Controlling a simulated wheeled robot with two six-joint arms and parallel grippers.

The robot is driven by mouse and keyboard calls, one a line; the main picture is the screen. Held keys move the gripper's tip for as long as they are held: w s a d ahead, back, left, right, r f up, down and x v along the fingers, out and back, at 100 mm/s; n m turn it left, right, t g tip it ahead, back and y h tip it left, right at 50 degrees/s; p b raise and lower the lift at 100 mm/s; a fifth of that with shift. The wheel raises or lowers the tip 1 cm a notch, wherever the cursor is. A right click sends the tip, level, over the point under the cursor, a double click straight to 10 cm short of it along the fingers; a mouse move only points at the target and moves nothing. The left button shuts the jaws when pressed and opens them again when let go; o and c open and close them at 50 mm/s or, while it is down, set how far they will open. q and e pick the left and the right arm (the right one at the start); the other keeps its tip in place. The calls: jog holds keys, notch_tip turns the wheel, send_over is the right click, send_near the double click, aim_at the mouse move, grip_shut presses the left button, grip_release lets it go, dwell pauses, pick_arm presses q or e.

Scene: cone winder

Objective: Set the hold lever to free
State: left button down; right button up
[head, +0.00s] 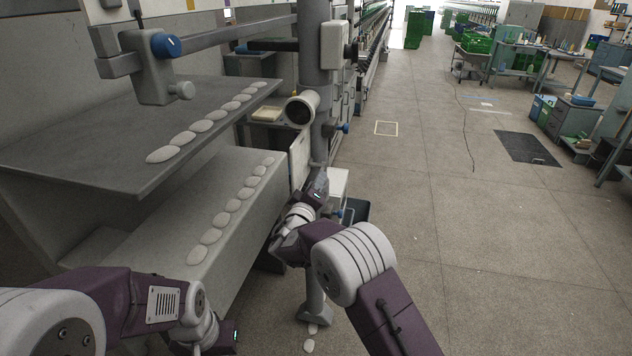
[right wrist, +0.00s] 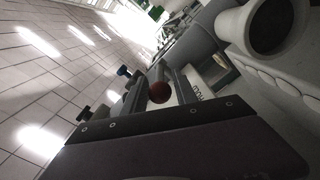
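In the right wrist view a dark red ball knob (right wrist: 160,92) shows between the two fingers of my right gripper (right wrist: 160,88). The fingers stand apart on either side of it, and I see no contact. A white plate (right wrist: 203,92) with dark lettering, seen upside down, is just beside the knob; it seems to read HOLD.
The grey post (head: 312,60) carries a pale cone (head: 301,108) and a blue-knobbed lever (head: 344,128) above my right gripper. A blue-knobbed arm (head: 166,45) is at upper left. Grey shelves (head: 90,150) with pale discs fill the left.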

grip_shut()
jog(key=shift+f, duration=0.1)
dwell(1.3)
